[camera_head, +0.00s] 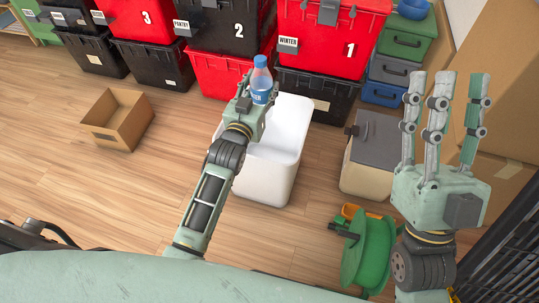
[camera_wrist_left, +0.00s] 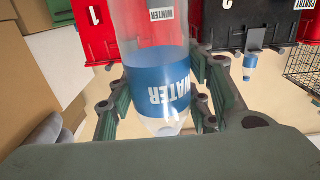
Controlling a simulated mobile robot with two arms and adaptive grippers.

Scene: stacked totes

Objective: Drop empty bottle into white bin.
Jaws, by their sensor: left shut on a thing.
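The clear bottle (camera_head: 262,80) with a blue water label is held upright in my left gripper (camera_head: 249,92), whose fingers are shut on it. In the left wrist view the bottle (camera_wrist_left: 157,75) stands large between the fingers, its label upside down. The white bin (camera_head: 270,184) stands open on the floor. The left gripper and bottle are over its far left part in the head view, and my forearm covers some of its left side. My right gripper (camera_head: 446,105) is open and empty, fingers pointing up, at the right.
Red and black totes (camera_head: 327,40) are stacked behind the bin. An open cardboard box (camera_head: 130,128) lies at the left on the wood floor. A beige bin with a grey lid (camera_head: 370,165) and a green reel (camera_head: 370,250) stand right of the white bin.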

